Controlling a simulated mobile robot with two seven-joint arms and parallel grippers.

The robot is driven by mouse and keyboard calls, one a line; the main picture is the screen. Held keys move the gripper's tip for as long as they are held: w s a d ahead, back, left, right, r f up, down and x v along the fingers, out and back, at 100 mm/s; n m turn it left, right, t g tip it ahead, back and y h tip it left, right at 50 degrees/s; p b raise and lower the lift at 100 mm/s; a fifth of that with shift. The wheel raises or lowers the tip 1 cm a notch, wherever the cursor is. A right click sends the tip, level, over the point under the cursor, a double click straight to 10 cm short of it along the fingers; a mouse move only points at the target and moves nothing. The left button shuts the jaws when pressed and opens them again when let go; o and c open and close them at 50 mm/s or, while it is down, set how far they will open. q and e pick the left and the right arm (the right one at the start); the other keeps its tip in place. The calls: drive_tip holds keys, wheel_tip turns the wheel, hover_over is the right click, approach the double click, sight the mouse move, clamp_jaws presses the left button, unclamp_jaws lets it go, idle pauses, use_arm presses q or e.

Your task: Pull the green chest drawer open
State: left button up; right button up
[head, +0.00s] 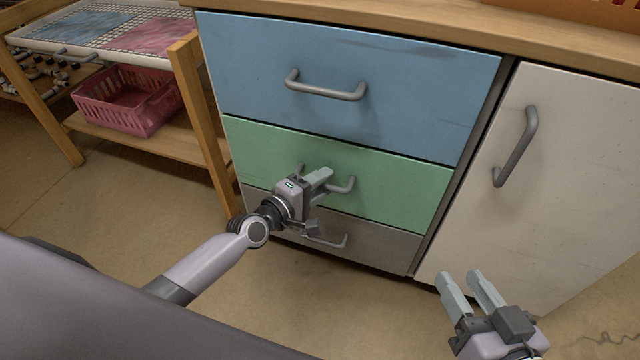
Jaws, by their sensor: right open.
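The green drawer (400,192) is the middle drawer of the chest. Its front looks flush with the drawers above and below, so it appears shut. Its grey bar handle (346,186) is partly hidden behind my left gripper (326,178). My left gripper is at the handle, with its fingers overlapping the bar in the head view. I cannot tell whether they touch or surround it, or how far apart the fingers are. My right gripper (468,290) is open and empty, low in front of the white cabinet door, away from the green drawer.
A blue drawer (420,85) is above and a grey drawer (375,250) below, both with bar handles. A white cabinet door (575,160) is on the right. A wooden rack (200,120) with a pink basket (130,110) stands at left. Some floor (350,300) in front is clear.

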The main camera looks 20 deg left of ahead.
use_arm(q)
clamp_jaws()
